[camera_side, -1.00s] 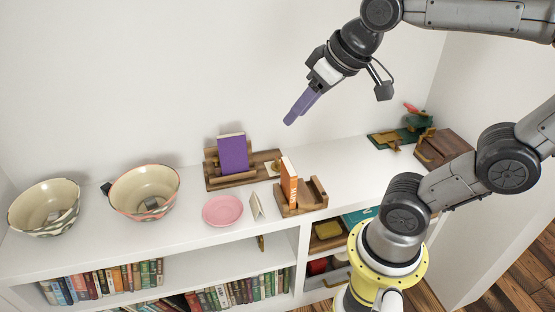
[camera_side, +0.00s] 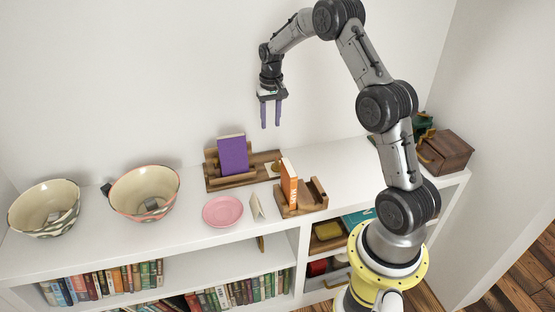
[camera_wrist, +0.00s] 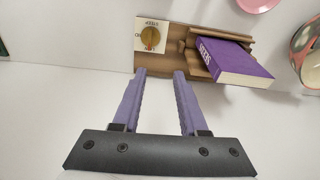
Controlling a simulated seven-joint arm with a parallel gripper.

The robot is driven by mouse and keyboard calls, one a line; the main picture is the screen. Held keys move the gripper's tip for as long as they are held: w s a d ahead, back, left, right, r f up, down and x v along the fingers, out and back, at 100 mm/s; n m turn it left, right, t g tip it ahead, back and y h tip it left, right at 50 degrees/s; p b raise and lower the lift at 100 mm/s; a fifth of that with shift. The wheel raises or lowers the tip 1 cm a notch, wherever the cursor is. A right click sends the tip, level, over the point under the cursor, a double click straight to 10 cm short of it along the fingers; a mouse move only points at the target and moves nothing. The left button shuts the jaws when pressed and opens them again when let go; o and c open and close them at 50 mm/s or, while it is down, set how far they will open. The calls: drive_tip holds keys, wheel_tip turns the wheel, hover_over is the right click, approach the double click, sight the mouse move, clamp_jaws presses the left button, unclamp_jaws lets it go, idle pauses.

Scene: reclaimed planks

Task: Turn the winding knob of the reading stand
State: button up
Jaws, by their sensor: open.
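The reading stand (camera_side: 215,183) is a brown wooden holder on the white shelf top, with a purple book (camera_side: 233,156) leaning in it. Its winding knob (camera_side: 276,168) is a small brass piece at the stand's right end. In the wrist view the knob (camera_wrist: 151,38) is round and brass on a cream plate with markings too small to read fully, beside the purple book (camera_wrist: 232,62). My gripper (camera_side: 270,127) is open and empty, pointing down above the knob end of the stand. In the wrist view its purple fingers (camera_wrist: 160,73) are apart, and the knob shows beyond their tips.
A second wooden stand (camera_side: 313,195) with an orange book (camera_side: 289,183) is close in front. A wooden box (camera_side: 446,152) is at the right.

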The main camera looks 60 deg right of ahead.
sight(277, 161)
drive_tip(key=shift+g, duration=0.3)
drive_tip(key=f, duration=0.5)
drive_tip(key=s+d+f, duration=0.1)
drive_tip(key=f, duration=1)
drive_tip(key=shift+s+d+f, duration=0.2)
drive_tip(key=shift+s+d, duration=0.05)
drive_tip(key=shift+s, duration=0.05)
clamp_jaws()
